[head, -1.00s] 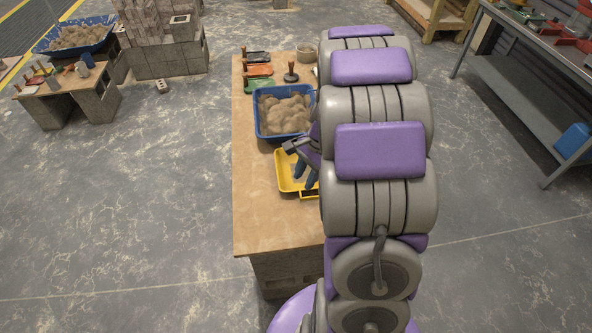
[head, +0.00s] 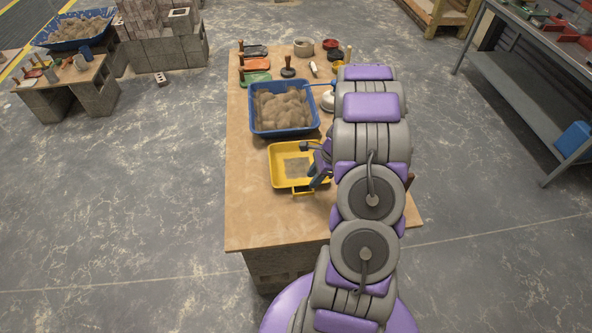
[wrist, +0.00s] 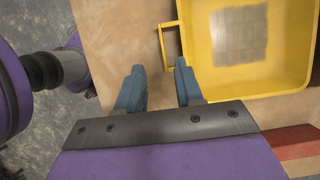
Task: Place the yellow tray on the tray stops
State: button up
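The yellow tray (head: 275,168) sits on the wooden table in front of the blue tub. It has a greyish patch on its floor and a handle on its near side. In the wrist view the tray (wrist: 197,50) fills the upper right, with its handle (wrist: 163,48) towards my fingers. My gripper (wrist: 160,75) is open, its two blue fingers apart, with the right fingertip overlapping the handle's end. Contact cannot be told. In the head view my gripper (head: 318,180) is at the tray's near right corner, partly hidden by my arm. I cannot make out the tray stops.
The wooden table (head: 255,215) is clear at its near left. A blue tub (head: 285,133) of mortar stands behind the tray, with trowels and floats farther back. A reddish strip (wrist: 295,138) lies at the lower right of the wrist view. A metal bench (head: 510,75) stands right.

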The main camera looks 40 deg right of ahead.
aim_at(304, 193)
jog(key=f, duration=0.3)
jog(key=w+f, duration=0.1)
jog(key=f, duration=0.1)
jog(key=shift+f+b, duration=0.25)
jog(key=shift+b, duration=0.1)
jog(key=shift+w+a+f, duration=0.1)
jog(key=shift+a+f, duration=0.15)
jog(key=shift+a, duration=0.25)
jog(key=x, duration=0.2)
jog(key=b+x, duration=0.1)
jog(key=shift+a+f, duration=0.25)
jog(key=shift+a, duration=0.2)
jog(key=shift+f, duration=0.35)
jog(key=shift+w+d+f, duration=0.1)
jog(key=shift+d+f, duration=0.15)
jog(key=shift+d, duration=0.3)
jog(key=shift+a+r, duration=0.1)
jog(key=shift+a, duration=0.5)
jog(key=c, duration=0.7)
jog(key=shift+d, duration=0.1)
grip_shut()
